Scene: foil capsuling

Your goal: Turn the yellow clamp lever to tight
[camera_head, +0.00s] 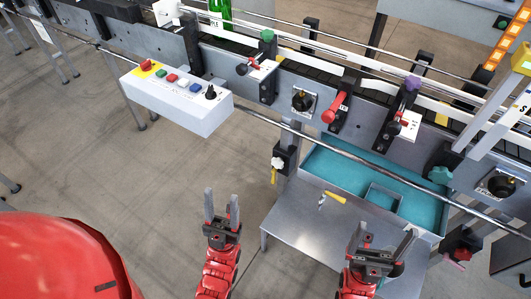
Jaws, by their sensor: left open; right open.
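A small yellow lever (274,176) hangs down below a black block with a white knob (278,163) on the machine's front leg. A second yellow handle (335,197), with a small metal part at its left end, shows over the steel shelf. I cannot tell for sure which of the two is the clamp lever, or read any tight mark. My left gripper (221,207) is open and empty, below and left of both yellow parts. My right gripper (381,242) is open and empty, below and right of the yellow handle. Neither gripper touches them.
The steel shelf (290,222) lies ahead of my grippers, with a teal-lined tray (340,168) behind it. A long metal rail (330,151) runs across the machine front. A white button box (185,105) juts out at upper left. Open floor (130,185) lies left of my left gripper.

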